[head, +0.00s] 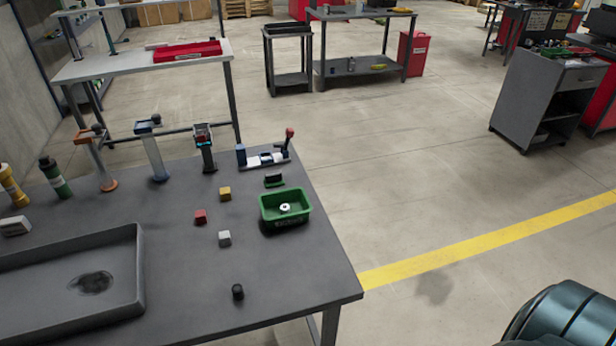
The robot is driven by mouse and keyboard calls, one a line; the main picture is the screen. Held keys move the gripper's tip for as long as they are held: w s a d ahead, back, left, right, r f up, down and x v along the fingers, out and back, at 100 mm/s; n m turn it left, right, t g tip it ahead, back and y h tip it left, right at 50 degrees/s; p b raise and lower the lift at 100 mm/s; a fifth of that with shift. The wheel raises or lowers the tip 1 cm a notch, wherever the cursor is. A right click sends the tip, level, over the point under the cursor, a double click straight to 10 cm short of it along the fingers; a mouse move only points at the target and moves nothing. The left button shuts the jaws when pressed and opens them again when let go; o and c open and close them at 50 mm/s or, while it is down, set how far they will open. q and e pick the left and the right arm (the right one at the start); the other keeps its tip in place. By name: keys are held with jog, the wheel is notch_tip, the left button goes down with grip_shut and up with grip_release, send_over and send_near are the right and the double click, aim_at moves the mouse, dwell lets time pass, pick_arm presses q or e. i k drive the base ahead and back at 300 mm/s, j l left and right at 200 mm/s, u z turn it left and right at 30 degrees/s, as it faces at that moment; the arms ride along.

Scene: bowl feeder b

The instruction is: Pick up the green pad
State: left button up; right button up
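A small item with a black top and a green lower edge (274,181) lies on the dark grey table just behind the green bin; it is the closest match to a green pad, but it is too small to be sure. The open green bin (268,216) stands near the table's right edge with a white ring (285,208) inside. Neither of my grippers shows in the head view. A dark rounded part at the bottom right corner looks like my own arm.
The table (190,285) holds yellow (224,194), red (200,217) and white (224,238) blocks and a black knob (237,291). A large grey tray (140,275) is at left. Upright fixtures (152,150) and a toggle clamp (265,158) line the back. Floor at right is clear.

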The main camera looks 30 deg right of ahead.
aim_at(272, 180)
jog(key=k+l, duration=0.1)
jog(key=l, duration=0.3)
jog(key=k+l, duration=0.15)
jog(key=l, duration=0.2)
jog(key=k+l, duration=0.1)
jog(key=l, duration=0.3)
